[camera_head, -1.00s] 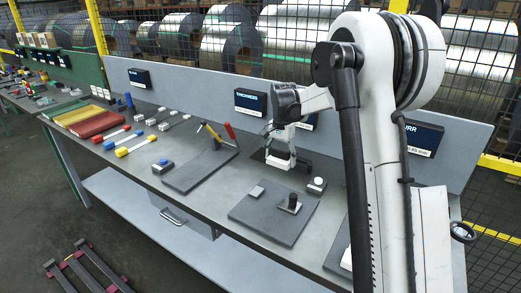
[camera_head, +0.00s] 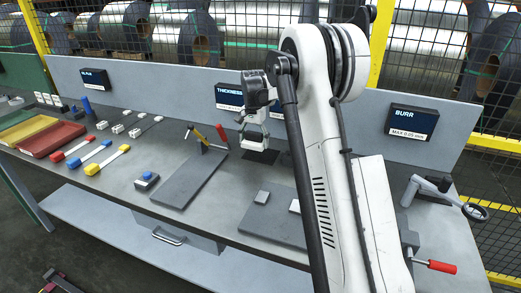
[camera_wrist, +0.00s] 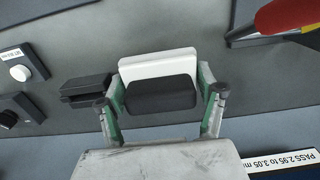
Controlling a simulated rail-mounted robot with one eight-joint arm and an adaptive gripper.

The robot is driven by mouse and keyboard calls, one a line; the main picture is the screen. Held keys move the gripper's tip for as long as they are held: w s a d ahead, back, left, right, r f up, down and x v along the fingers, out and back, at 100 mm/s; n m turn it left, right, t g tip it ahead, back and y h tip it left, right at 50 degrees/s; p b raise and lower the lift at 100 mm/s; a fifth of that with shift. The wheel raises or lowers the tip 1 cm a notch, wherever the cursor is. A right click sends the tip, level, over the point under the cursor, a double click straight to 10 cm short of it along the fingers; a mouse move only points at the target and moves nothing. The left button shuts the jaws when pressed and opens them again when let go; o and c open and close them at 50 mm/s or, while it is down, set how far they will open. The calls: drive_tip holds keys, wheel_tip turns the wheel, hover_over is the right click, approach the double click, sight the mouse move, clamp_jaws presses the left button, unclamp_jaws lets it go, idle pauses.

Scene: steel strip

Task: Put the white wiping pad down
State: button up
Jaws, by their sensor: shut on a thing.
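My gripper (camera_head: 254,138) is over the back of the bench, in front of the thickness display. In the wrist view my gripper (camera_wrist: 162,92) has its two green-lined fingers closed on the sides of a white pad (camera_wrist: 158,64) with a black block along its near side. I cannot tell whether the pad touches the bench top. In the head view the pad is too small to make out clearly. A dark patch (camera_head: 262,157) lies on the bench just below the gripper.
A dark flat box (camera_wrist: 87,88) lies close left of the fingers in the wrist view. A red and yellow handle (camera_wrist: 285,17) is at upper right. In the head view, a grey plate (camera_head: 188,180) is left of the gripper, and another plate (camera_head: 262,216) is in front.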

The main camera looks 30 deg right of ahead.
hover_over(261, 154)
wheel_tip(261, 154, down, 4)
drive_tip(key=shift+s+r, duration=0.1)
drive_tip(key=shift+f+p, duration=0.4)
drive_tip(key=shift+f, duration=1.6)
drive_tip(key=shift+f, duration=0.2)
drive_tip(key=o, duration=1.2)
drive_tip(key=shift+r, duration=0.15)
